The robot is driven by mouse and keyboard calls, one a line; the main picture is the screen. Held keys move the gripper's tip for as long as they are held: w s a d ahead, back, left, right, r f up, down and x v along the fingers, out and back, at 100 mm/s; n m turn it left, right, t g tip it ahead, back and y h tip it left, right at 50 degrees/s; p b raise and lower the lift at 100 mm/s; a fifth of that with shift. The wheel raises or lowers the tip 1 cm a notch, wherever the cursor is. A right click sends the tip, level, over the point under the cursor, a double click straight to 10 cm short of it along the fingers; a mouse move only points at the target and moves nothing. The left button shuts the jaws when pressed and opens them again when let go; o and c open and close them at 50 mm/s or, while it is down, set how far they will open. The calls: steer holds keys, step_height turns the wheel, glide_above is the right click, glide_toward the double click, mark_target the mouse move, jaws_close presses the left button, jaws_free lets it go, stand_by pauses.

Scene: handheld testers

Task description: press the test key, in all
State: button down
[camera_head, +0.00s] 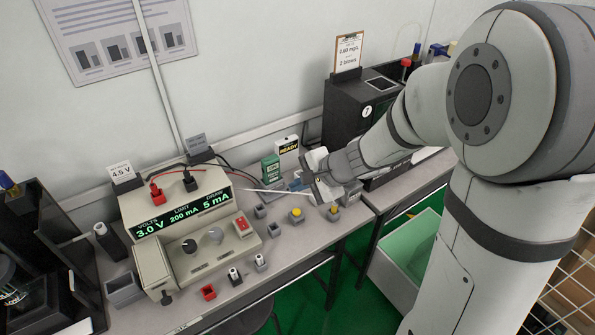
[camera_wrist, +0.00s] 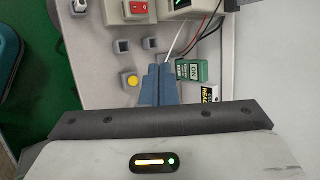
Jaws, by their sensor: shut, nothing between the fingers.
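A green handheld tester (camera_head: 271,168) stands near the back of the bench, and it shows in the wrist view (camera_wrist: 190,70) just right of my fingertips. I cannot make out its test key. A small box marked READY (camera_head: 288,146) is behind it and shows partly in the wrist view (camera_wrist: 212,89). My gripper (camera_head: 297,184) is in front of and to the right of the tester. In the wrist view, my gripper's (camera_wrist: 160,68) blue fingers are together and empty, beside the tester. I cannot tell whether they touch anything.
A power supply (camera_head: 185,215) with red and black leads stands left. A black machine (camera_head: 350,115) stands behind.

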steer(key=w+f+m+t+h+p, duration=0.1)
steer(key=w+f+m+t, duration=0.1)
steer(key=w+f+m, duration=0.5)
steer(key=shift+w+m+p, duration=0.3)
steer(key=shift+w+m, duration=0.1)
steer(key=shift+w, duration=0.1)
steer(key=shift+d+f, duration=0.1)
steer(key=shift+f, duration=0.05)
steer(key=b, duration=0.5)
glide_above(300, 213)
step_height(300, 213, down, 8)
steer(key=shift+r, duration=0.1)
steer(key=shift+f+b, duration=0.5)
steer(key=shift+b, duration=0.2)
steer(key=shift+f, duration=0.1)
stand_by(0.7)
steer(key=shift+f+b, duration=0.3)
steer(key=shift+b, duration=0.5)
